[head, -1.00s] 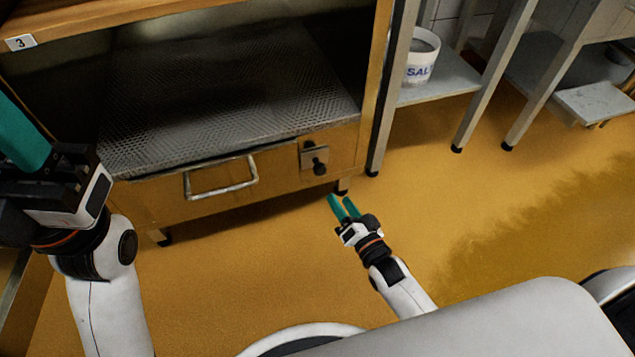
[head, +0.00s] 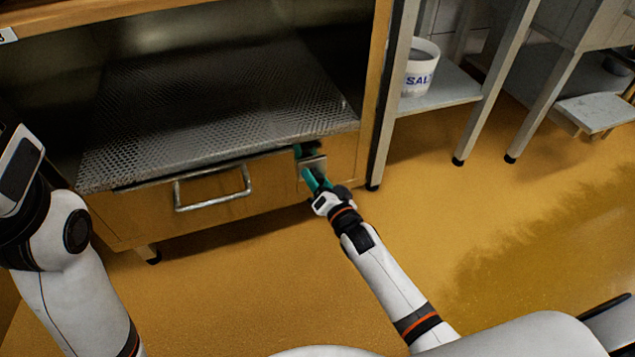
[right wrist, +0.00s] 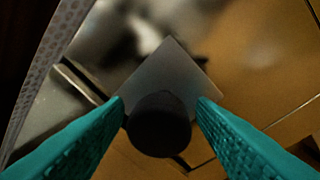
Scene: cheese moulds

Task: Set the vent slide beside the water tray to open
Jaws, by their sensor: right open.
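The vent slide is a small grey metal plate (head: 313,165) on the wooden cabinet front, right of the water tray's drawer front (head: 215,193) with its bar handle. The plate (right wrist: 168,75) and a round dark knob (right wrist: 158,125) show in the right wrist view. My right gripper (head: 312,180) is at the slide, its teal fingers open on either side of the knob, which sits between them. Whether they touch it I cannot tell. In the head view the gripper hides the knob. My left gripper (head: 14,180) is at the left edge, its fingers out of view.
A perforated metal shelf (head: 220,105) lies inside the cabinet above the drawer. A cabinet leg (head: 374,150) stands just right of the slide. A salt tub (head: 420,70) stands on a low shelf to the right. The yellow floor (head: 250,290) in front is clear.

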